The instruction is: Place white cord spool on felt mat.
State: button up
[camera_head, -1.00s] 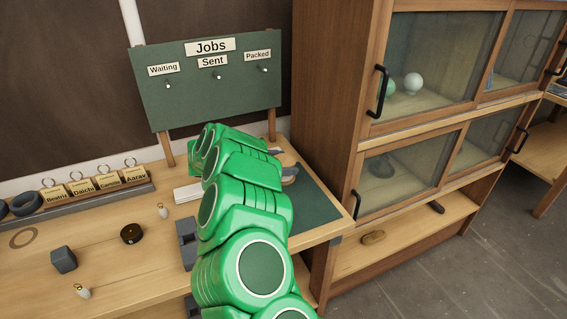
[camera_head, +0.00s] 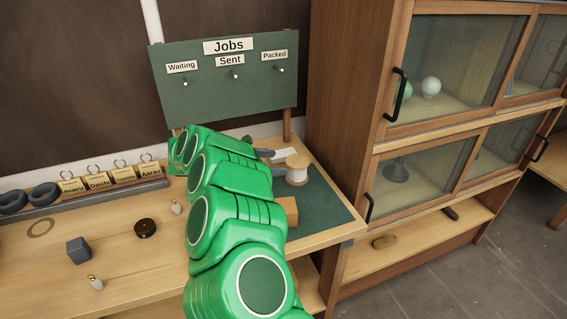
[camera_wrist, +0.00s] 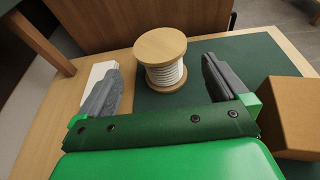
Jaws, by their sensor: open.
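The white cord spool (camera_head: 297,172), with wooden end discs, stands upright on the dark green felt mat (camera_head: 325,208). In the wrist view the spool (camera_wrist: 164,76) is ahead of my gripper (camera_wrist: 161,72), between the lines of its two grey fingers. The jaws are open, with a gap on each side of the spool. The felt mat (camera_wrist: 240,52) spreads under and to the right of the spool there. In the head view my green arm hides most of the gripper.
A tan box (camera_wrist: 293,112) is close to the right finger; it also shows in the head view (camera_head: 287,210). A white block (camera_wrist: 101,72) lies behind the left finger. The jobs board (camera_head: 228,83) stands behind, and a glass-door cabinet (camera_head: 410,130) rises to the right.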

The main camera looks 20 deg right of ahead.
jog(key=shift+v, duration=1.3)
